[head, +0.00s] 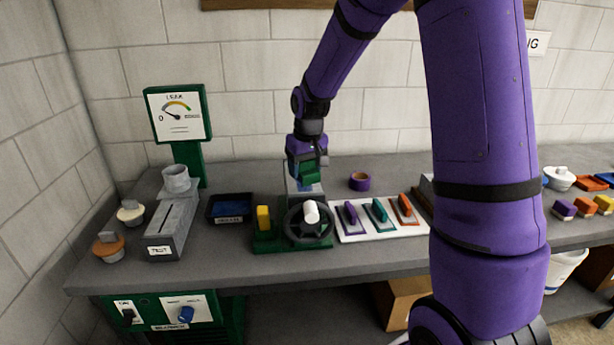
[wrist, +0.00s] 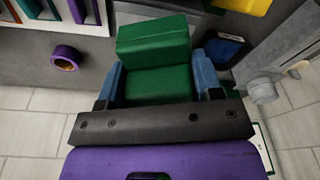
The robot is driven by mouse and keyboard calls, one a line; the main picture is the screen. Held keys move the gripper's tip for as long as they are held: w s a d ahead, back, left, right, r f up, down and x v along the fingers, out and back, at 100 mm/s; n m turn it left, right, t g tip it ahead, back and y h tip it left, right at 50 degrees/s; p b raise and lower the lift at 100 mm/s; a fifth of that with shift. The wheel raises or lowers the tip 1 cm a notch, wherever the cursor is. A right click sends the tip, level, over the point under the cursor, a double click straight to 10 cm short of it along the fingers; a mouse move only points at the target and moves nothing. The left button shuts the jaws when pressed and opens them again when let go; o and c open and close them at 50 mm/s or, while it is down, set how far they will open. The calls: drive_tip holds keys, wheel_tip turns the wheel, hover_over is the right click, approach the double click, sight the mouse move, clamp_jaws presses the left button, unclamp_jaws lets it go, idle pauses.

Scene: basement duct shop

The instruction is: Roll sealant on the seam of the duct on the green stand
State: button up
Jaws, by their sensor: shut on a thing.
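My gripper (wrist: 160,85) has its blue fingers shut on a green block-like thing (wrist: 155,82) with a raised step; it also shows in the head view (head: 303,172). My gripper is above the back of the bench, behind the green stand (head: 265,245). The stand carries a black wheel (head: 296,229) with a white cylinder (head: 311,211) at it, and a yellow upright piece (head: 263,218). A grey sheet-like piece shows behind the wheel, partly hidden; I cannot make out a seam. A dark tray (head: 213,211) holding something blue stands left of the stand.
A grey test box (head: 162,240) with a round collar and the leak gauge (head: 178,115) stand left. A purple tape roll (head: 360,182) lies right of my gripper. A white board (head: 349,234) holds purple, teal and orange-handled tools. Two lidded pots stand far left.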

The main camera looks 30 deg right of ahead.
drive_tip(key=shift+r, duration=2.25)
